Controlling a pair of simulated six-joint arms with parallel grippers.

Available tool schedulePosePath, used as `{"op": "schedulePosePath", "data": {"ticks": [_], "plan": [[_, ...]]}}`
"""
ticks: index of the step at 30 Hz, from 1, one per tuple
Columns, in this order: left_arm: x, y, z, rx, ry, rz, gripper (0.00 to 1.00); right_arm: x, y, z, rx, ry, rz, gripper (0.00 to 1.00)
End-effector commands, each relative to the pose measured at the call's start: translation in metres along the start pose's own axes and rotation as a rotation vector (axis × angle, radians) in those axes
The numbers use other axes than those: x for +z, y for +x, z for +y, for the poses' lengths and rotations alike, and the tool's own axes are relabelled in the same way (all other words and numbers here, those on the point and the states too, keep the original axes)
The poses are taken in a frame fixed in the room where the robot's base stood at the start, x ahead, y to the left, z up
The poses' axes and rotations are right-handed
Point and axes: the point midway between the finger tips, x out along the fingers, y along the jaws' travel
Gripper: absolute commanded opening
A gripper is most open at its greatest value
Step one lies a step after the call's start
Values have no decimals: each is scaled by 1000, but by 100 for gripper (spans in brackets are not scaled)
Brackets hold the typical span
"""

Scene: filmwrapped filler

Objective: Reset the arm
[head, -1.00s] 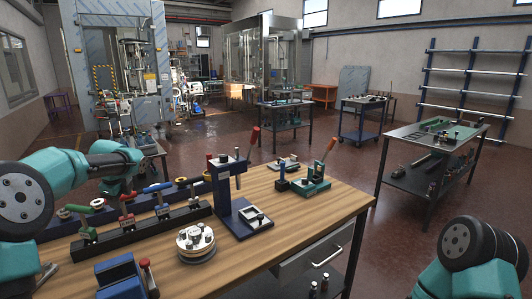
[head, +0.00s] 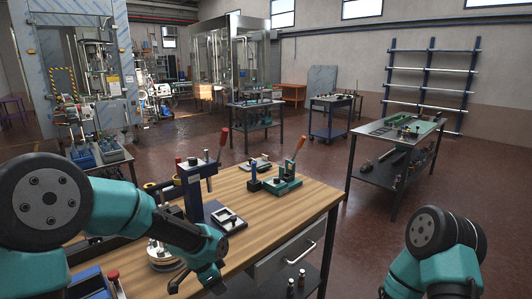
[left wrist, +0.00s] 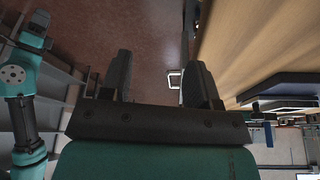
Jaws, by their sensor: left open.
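My left arm crosses the lower left of the head view. Its gripper (head: 197,283) hangs low by the near edge of the wooden workbench (head: 320,190), in front of a round metal fixture (head: 163,258) that it partly hides. In the left wrist view the two dark fingers (left wrist: 160,78) stand wide apart with nothing between them. Beyond them are the red-brown floor and the bench's side. My right arm (head: 440,255) is at the lower right of the head view, clear of the bench; its gripper is out of frame.
A dark blue press (head: 193,190) stands on the bench just beyond my left arm. A green clamp with an orange handle (head: 286,180) is at the far side. A drawer (head: 287,250) sits under the bench top. The floor (head: 375,250) between bench and right arm is open.

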Motion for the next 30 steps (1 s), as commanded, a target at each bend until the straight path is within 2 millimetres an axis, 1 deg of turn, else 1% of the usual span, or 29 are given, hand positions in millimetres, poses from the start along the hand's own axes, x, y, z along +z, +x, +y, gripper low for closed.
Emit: {"op": "schedulePosePath", "data": {"ticks": [1, 5, 8, 11, 14, 17, 20, 21, 23, 24, 27, 30], "plan": [[0, 8, 11, 13, -25, 1, 56, 0, 0, 0, 0, 0, 0, 43], [9, 31, 34, 41, -124, 5, 56, 0, 0, 0, 0, 0, 0, 43], [23, 50, 45, 57, -216, 5, 56, 0, 0, 0, 0, 0, 0, 43], [41, 68, 53, 68, -312, 2, 56, 0, 0, 0, 0, 0, 0, 43], [64, 88, 60, 77, -420, -2, 56, 0, 0, 0, 0, 0, 0, 43], [91, 110, 69, 85, -547, -8, 56, 0, 0, 0, 0, 0, 0, 43], [126, 134, 83, 92, -712, -19, 56, 0, 0, 0, 0, 0, 0, 43], [143, 145, 91, 94, -791, -25, 56, 0, 0, 0, 0, 0, 0, 43], [169, 160, 106, 96, -918, -36, 56, 0, 0, 0, 0, 0, 0, 43], [185, 168, 115, 94, -1001, -42, 56, 0, 0, 0, 0, 0, 0, 43], [216, 182, 136, 87, -1167, -54, 56, 0, 0, 0, 0, 0, 0, 43], [233, 188, 149, 79, -1264, -60, 56, 0, 0, 0, 0, 0, 0, 43]]}}
